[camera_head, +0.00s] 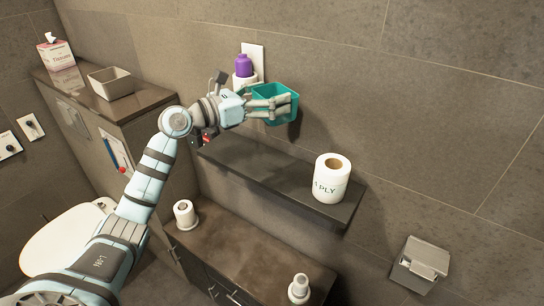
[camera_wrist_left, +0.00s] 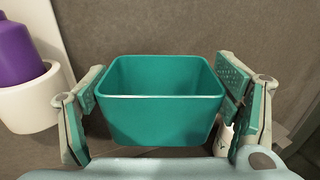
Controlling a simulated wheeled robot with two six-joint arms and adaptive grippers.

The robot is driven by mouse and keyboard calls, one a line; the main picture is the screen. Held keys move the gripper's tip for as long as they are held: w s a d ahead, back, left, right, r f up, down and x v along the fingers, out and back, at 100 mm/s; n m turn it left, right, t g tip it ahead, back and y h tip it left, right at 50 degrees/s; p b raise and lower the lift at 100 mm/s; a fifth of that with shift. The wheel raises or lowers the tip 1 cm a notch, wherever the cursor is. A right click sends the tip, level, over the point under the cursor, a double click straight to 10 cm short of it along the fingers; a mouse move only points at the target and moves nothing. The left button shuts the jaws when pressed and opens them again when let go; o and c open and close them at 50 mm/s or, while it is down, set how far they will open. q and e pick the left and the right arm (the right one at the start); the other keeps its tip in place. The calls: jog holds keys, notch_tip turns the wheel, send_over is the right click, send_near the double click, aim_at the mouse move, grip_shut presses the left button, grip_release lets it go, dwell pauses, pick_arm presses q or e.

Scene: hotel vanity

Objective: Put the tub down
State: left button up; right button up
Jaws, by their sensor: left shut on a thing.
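The teal tub (camera_head: 272,92) is an open-topped, square-sided container held above the dark wall shelf (camera_head: 262,176). My left gripper (camera_head: 272,107) is shut on it. In the left wrist view the tub (camera_wrist_left: 158,118) sits upright and looks empty, with the fingers of the left gripper (camera_wrist_left: 160,112) at its two opposite sides. My right gripper is not in view.
A toilet roll (camera_head: 331,180) stands on the shelf's right part. A purple bottle (camera_head: 243,65) sits in a white wall holder left of the tub. A beige bin (camera_head: 110,83) and tissue box (camera_head: 57,54) stand on the left cabinet. The shelf's middle is clear.

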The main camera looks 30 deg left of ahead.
pick_arm(q)
notch_tip(320, 180, down, 17)
jog(key=shift+r+b, duration=0.1)
jog(key=shift+b, duration=1.1)
jog(key=o, duration=1.1)
